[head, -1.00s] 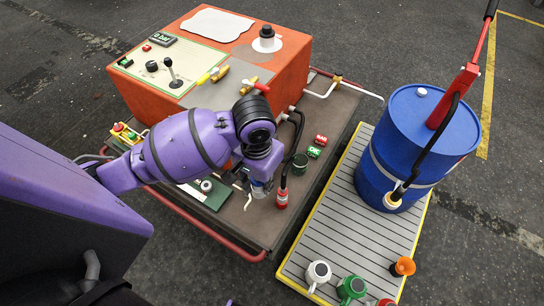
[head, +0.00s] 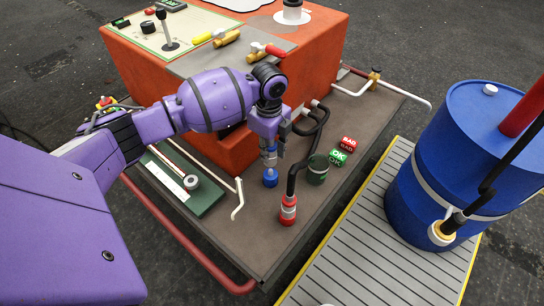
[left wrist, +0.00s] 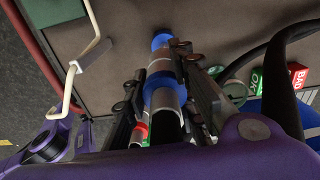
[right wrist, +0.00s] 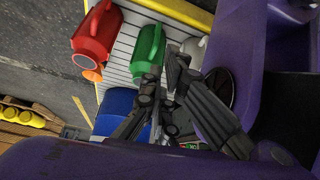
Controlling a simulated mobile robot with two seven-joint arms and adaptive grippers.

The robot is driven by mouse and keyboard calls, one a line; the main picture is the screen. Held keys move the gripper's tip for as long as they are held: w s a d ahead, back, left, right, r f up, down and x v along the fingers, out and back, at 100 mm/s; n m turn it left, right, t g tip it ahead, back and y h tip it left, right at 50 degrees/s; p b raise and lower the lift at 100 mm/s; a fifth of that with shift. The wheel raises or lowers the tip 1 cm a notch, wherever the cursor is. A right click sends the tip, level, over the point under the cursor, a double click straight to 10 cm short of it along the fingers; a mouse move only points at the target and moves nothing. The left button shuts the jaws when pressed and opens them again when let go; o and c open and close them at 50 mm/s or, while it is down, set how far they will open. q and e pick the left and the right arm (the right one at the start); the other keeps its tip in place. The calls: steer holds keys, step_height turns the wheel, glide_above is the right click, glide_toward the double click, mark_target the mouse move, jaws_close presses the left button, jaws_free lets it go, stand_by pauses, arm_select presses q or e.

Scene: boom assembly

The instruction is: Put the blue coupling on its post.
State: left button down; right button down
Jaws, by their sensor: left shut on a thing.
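My left gripper (head: 269,147) points down over the deck and is shut on the blue coupling. In the left wrist view the blue coupling (left wrist: 161,82) is a blue ring with silver sections between the fingers, with a black hose behind it. A blue piece (head: 270,177), apparently the post's base, stands on the deck right below the gripper; it also shows beyond the fingertips in the left wrist view (left wrist: 161,41). Silver shows between the two blue parts. I cannot tell whether the coupling is seated. My right gripper (right wrist: 163,76) is open and empty.
A red coupling (head: 289,210) with a black hose stands to the right. Near it are a green cup (head: 318,169) and OK/BAD blocks (head: 348,144). A white bent lever (head: 238,200) is left of the post. The orange cabinet (head: 220,150) rises behind; a blue drum (head: 440,170) stands right.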

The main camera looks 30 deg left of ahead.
arm_select(q)
steer(key=shift+w+a+f, duration=0.1)
steer(key=shift+w+f, duration=0.1)
steer(key=shift+f+b, duration=0.6)
steer(key=shift+b, duration=0.15)
step_height(320, 180, down, 4)
steer(key=b, duration=0.3)
steer(key=shift+r, duration=0.25)
steer(key=shift+f+b, duration=0.3)
steer(key=shift+f, duration=0.05)
steer(key=shift+r, duration=0.1)
steer(key=shift+p, duration=0.5)
